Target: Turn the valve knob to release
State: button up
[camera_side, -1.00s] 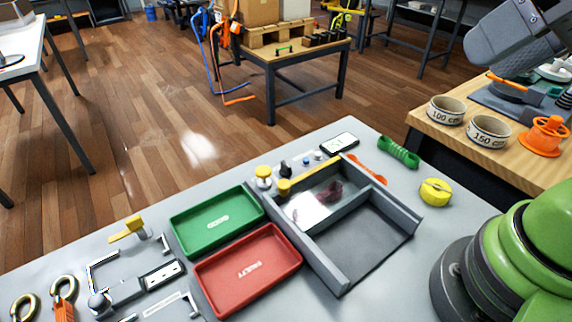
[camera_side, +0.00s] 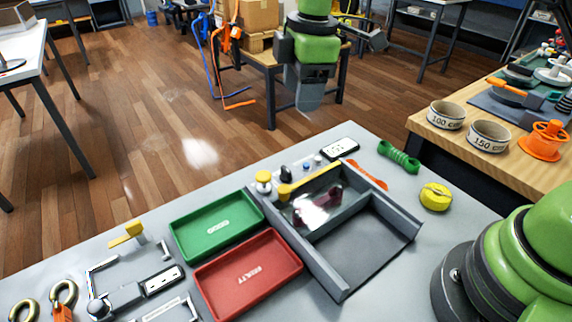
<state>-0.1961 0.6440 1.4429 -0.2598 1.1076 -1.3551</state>
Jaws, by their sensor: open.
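A round yellow knob with a pale base (camera_side: 263,180) stands upright at the back edge of the fixture. A small black knob (camera_side: 285,173) stands to its right. I cannot tell for certain which one is the valve knob. A long yellow bar or handle (camera_side: 312,180) lies along the back of the grey fixture (camera_side: 335,285). A dark red piece with a bright glare (camera_side: 333,194) lies in its rear compartment. My gripper (camera_side: 310,100) hangs at the top middle, beyond the bench's back edge and apart from the knobs. Its fingers are not clear; it appears empty.
A green tray (camera_side: 184,253) and a red tray (camera_side: 213,308) sit left of the fixture. A yellow tape roll (camera_side: 435,197) and a green dumbbell-shaped part (camera_side: 399,156) lie right. A black-and-white device (camera_side: 340,147) lies behind. My base fills the lower right.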

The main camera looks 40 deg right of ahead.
aim_at(286, 168)
jog(key=f+n, duration=0.1)
jog(key=f, duration=0.4)
jog(key=w+a+f+n, duration=0.1)
jog(key=f, duration=0.5)
jog(key=w+f+n+g, duration=0.1)
jog(key=f+n, duration=0.1)
jog(key=f, duration=0.4)
jog(key=shift+a+f+h, duration=0.2)
jog(key=shift+a+h, duration=0.1)
jog(key=c, duration=0.9)
